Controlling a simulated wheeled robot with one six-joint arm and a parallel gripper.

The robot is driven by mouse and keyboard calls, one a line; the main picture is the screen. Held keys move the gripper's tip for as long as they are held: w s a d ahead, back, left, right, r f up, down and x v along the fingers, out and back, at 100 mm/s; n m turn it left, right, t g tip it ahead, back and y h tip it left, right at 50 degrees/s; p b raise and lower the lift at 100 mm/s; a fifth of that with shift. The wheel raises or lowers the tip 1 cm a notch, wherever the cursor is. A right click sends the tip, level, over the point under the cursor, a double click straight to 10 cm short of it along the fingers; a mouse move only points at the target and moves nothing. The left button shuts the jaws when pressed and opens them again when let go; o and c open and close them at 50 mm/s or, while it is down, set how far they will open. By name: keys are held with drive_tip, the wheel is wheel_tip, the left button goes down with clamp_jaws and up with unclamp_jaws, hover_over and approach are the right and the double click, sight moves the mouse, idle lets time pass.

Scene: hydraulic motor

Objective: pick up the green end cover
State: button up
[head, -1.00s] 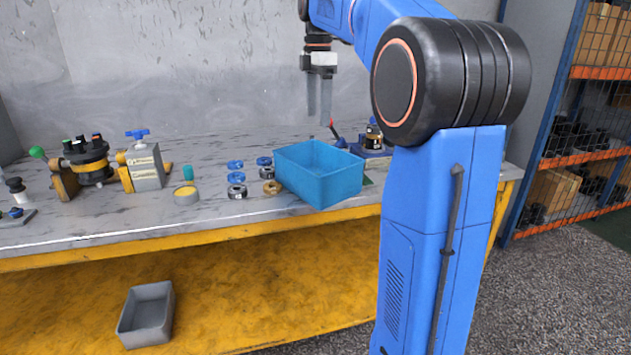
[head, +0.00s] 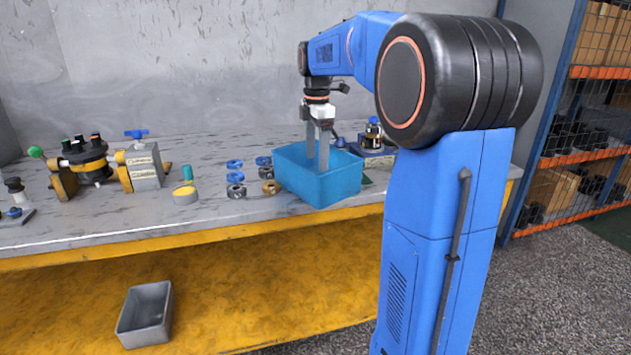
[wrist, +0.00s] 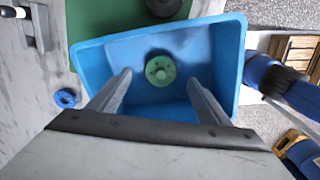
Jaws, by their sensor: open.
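The green end cover (wrist: 160,71) is a small round disc with a hub in its middle. In the wrist view it lies on the floor of the blue bin (wrist: 87,66), ahead of my fingertips. My gripper (wrist: 158,78) is open, with one finger to each side of the cover in that view and nothing between them. In the head view my gripper (head: 318,168) points down with its fingertips inside the blue bin (head: 330,188). The bin's wall hides the cover there.
A motor part on a blue base (head: 373,148) stands just right of the bin. Several small blue, black and brass rings (head: 236,178) lie left of it. A valve fixture (head: 143,163) stands further left. A grey bin (head: 146,314) sits on the lower shelf.

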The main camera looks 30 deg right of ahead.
drive_tip(key=shift+s+a+f, duration=0.1)
drive_tip(key=shift+a+f, duration=0.05)
drive_tip(key=shift+f, duration=1.05)
drive_tip(key=shift+a+f, duration=0.1)
drive_tip(key=shift+f, duration=1.05)
drive_tip(key=shift+c, duration=0.5)
drive_tip(key=c, duration=1.3)
drive_tip(key=shift+o, duration=0.2)
wheel_tip(320, 180, up, 10)
drive_tip(key=shift+r, duration=0.2)
drive_tip(key=shift+r, duration=0.65)
